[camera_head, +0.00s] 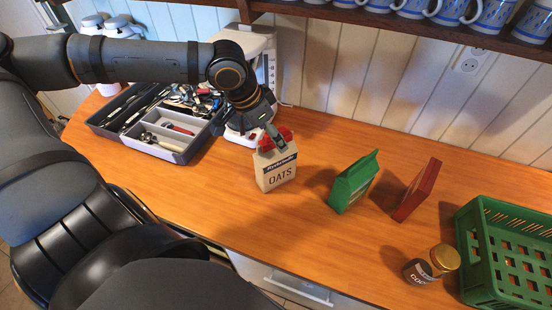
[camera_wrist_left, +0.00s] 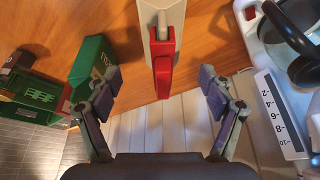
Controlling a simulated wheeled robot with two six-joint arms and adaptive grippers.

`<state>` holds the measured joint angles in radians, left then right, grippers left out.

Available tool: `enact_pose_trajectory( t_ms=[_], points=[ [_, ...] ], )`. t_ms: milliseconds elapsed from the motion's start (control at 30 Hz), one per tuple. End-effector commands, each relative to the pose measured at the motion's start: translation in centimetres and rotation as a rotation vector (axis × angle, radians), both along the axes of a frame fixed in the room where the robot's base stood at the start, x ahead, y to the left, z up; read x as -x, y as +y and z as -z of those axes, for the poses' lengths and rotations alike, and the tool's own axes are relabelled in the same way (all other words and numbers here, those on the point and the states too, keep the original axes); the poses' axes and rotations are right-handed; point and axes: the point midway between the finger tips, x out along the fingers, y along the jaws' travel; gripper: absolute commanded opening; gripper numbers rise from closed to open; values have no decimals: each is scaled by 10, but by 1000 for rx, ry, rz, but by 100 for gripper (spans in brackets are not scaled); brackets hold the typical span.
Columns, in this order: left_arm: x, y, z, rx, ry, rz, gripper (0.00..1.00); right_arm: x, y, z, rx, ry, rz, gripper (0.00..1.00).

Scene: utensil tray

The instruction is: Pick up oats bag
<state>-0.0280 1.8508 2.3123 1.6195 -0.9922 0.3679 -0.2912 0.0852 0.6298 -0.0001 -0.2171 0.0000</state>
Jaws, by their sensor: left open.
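The oats bag (camera_head: 276,176) is a pale, upright pack with "OATS" on its front, standing on the wooden counter left of the green bag. My left gripper (camera_head: 272,142) reaches down to its top, where red shows. In the left wrist view the pale bag (camera_wrist_left: 155,18) has a red piece (camera_wrist_left: 163,75) at its top. The left gripper (camera_wrist_left: 160,86) is open there, one finger on each side of the red piece with visible gaps. Part of the bag's top is hidden by the gripper in the head view. My right gripper is not in view.
A green bag (camera_head: 352,183), a red box (camera_head: 418,190) and a gold-lidded jar (camera_head: 432,264) stand to the right. A green crate (camera_head: 466,258) is at the right edge. A utensil tray (camera_head: 178,155) and a white appliance (camera_head: 262,60) are behind. The counter before the oats is clear.

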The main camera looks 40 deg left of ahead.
Motion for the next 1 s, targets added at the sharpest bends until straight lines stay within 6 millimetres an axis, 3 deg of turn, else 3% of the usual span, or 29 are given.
enact_pose_trajectory(
  t_ms=[100,267,433,600,1000],
  points=[
    [0,-1,2,1,0,3,81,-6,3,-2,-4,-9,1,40],
    [-1,0,8,-2,3,2,81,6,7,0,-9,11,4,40],
    [-8,2,35,-8,9,4,81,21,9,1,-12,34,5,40],
    [-14,-1,50,-4,4,2,81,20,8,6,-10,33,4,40],
    [-17,-3,53,1,0,3,81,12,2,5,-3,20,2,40]
  ],
)
